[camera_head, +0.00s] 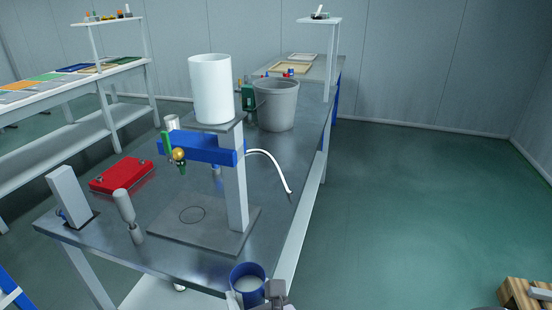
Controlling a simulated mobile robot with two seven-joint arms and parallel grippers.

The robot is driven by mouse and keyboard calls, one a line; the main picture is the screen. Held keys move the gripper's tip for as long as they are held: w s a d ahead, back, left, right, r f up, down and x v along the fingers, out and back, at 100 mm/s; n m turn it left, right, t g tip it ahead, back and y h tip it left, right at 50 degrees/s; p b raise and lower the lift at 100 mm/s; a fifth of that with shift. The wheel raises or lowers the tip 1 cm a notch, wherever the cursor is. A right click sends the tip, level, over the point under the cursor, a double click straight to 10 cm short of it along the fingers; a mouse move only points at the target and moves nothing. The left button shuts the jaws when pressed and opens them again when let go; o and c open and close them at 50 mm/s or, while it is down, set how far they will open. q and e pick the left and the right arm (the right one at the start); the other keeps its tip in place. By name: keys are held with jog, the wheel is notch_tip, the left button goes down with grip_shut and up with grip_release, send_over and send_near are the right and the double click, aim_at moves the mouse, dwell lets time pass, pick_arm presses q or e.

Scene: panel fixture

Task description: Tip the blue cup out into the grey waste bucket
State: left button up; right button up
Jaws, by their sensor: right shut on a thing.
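The blue cup (241,274) is at the bottom middle of the head view, upright, with pale content inside. My right gripper (271,290) is shut on the cup at its right side, in front of the table's near right corner. The lower part of the cup is cut off or hidden. The grey waste bucket (276,107) stands upright on the table farther back, behind the fixture with the white cylinder. The cup is well apart from the bucket. My left gripper is not in view.
A stand with a blue arm (200,149), a white cylinder (210,88) and a white hose (271,163) stands between cup and bucket. The floor at right is mostly clear.

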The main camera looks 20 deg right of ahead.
jog(key=s+d+r+m+h+p, duration=0.1)
jog(key=d+p, duration=0.1)
jog(key=d, duration=1.2)
jog(key=shift+d+r, duration=0.35)
jog(key=shift+d, duration=0.05)
dwell(0.9)
